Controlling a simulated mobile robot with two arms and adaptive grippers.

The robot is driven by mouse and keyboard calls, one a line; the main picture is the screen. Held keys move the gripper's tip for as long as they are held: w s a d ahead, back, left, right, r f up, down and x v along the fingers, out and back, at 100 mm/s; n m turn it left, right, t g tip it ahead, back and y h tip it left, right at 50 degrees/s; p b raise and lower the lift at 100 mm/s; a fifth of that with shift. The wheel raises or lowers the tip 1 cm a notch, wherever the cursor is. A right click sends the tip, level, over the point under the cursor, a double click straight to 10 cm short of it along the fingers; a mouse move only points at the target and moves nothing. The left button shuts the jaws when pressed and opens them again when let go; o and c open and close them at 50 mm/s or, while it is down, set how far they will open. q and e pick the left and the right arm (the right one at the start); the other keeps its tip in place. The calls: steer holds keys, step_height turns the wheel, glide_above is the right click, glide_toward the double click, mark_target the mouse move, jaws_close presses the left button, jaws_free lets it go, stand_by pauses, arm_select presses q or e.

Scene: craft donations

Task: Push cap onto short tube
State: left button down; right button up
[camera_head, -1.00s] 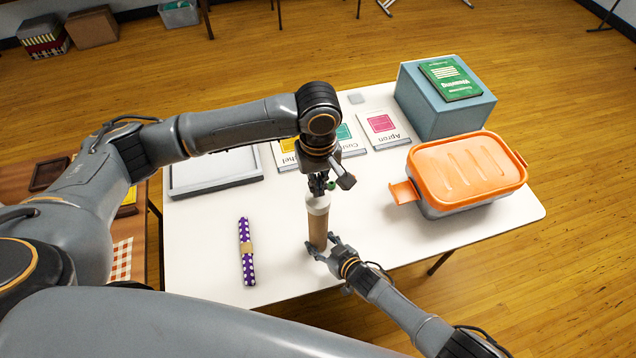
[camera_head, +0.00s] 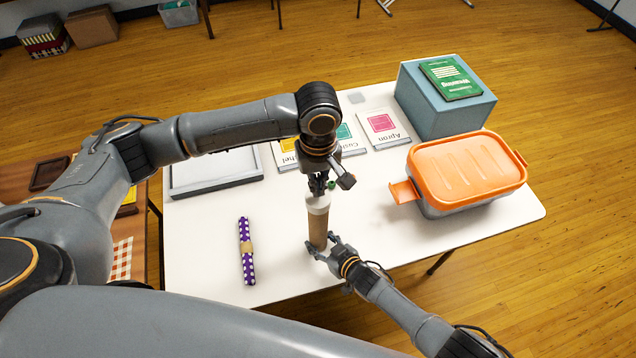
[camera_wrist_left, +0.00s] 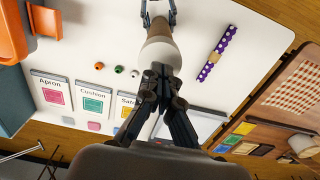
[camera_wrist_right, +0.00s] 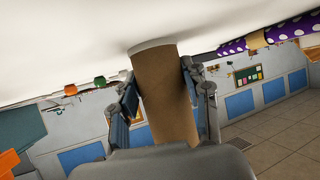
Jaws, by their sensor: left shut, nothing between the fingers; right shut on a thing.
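The short brown tube (camera_head: 318,230) stands upright on the white table. A white cap (camera_head: 318,205) sits on its upper end; how deep it sits I cannot tell. My left gripper (camera_head: 318,190) is shut and empty, pointing down right at the cap's top. In the left wrist view its closed fingertips (camera_wrist_left: 160,72) overlap the cap (camera_wrist_left: 160,54), so contact is hard to judge. My right gripper (camera_head: 326,248) is shut around the tube's lower part. In the right wrist view its fingers flank the tube (camera_wrist_right: 165,95), whose end by the tabletop shows a pale rim.
A purple dotted roll (camera_head: 246,250) lies left of the tube. An orange-lidded box (camera_head: 468,170) and a blue box (camera_head: 440,105) with a green book (camera_head: 450,80) stand right.

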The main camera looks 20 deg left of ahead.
arm_select(q)
steer(key=shift+f, duration=0.9)
steer(key=shift+r, duration=0.1)
steer(key=shift+r, duration=3.5)
arm_select(e)
steer(key=o, duration=0.9)
steer(key=shift+d, duration=0.1)
steer(key=shift+s+d+r, duration=0.3)
steer(key=shift+d, duration=0.2)
steer(key=v, duration=1)
steer(key=shift+s+d+r, duration=0.1)
steer(key=shift+s+r, duration=0.1)
